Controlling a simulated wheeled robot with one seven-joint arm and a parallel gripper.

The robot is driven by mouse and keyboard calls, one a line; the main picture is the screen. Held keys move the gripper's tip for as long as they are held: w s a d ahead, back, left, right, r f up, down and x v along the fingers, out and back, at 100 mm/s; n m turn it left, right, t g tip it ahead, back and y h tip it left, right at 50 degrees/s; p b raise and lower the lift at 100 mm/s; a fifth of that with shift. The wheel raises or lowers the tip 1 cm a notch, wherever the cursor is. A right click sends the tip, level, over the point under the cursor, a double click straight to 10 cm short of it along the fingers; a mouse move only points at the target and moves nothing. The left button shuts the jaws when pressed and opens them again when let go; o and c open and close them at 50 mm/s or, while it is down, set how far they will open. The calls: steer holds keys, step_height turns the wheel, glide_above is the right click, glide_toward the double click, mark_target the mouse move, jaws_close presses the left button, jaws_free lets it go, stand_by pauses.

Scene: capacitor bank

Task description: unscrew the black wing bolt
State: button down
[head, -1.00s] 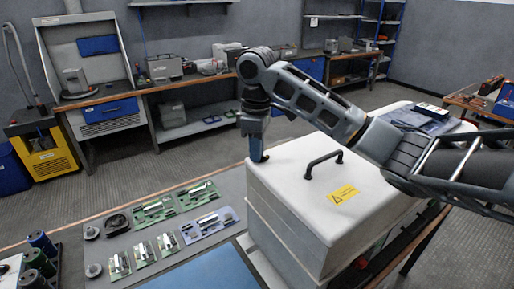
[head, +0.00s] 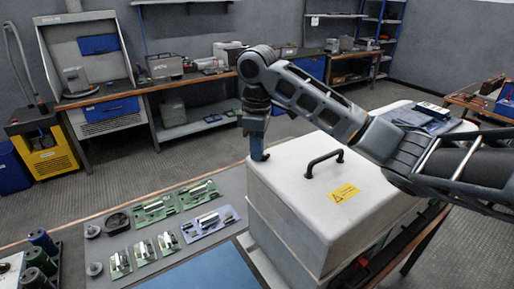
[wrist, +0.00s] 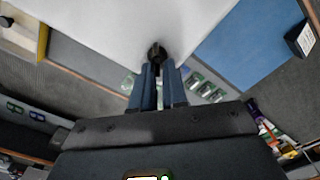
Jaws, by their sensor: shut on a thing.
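The black wing bolt (wrist: 156,52) sits at the edge of the white box lid; only its dark top shows in the wrist view. In the head view it is a small dark shape (head: 263,157) on the lid's far left corner. My gripper (wrist: 158,68) points down with its blue fingers shut on the bolt. In the head view the gripper (head: 257,150) stands over the same corner. The white box (head: 310,205) has a closed lid with a black handle (head: 324,163) and a yellow warning label (head: 344,193). The bolt's shaft is hidden.
Several green circuit boards (head: 155,211) and small round dark parts lie on the grey mat left of the box. A blue mat (head: 205,272) is in front. Dark cylinders (head: 40,255) stand at lower left. A workbench (head: 150,97) runs along the back wall.

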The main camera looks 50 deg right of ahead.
steer(key=shift+s+f, duration=0.15)
steer(key=shift+f, duration=0.1)
steer(key=c, duration=1.1)
jaws_free()
steer(key=shift+d+r, duration=0.1)
steer(key=shift+r, duration=0.05)
steer(key=shift+c, duration=0.2)
steer(key=shift+r, duration=0.15)
steer(key=shift+r, duration=3.8)
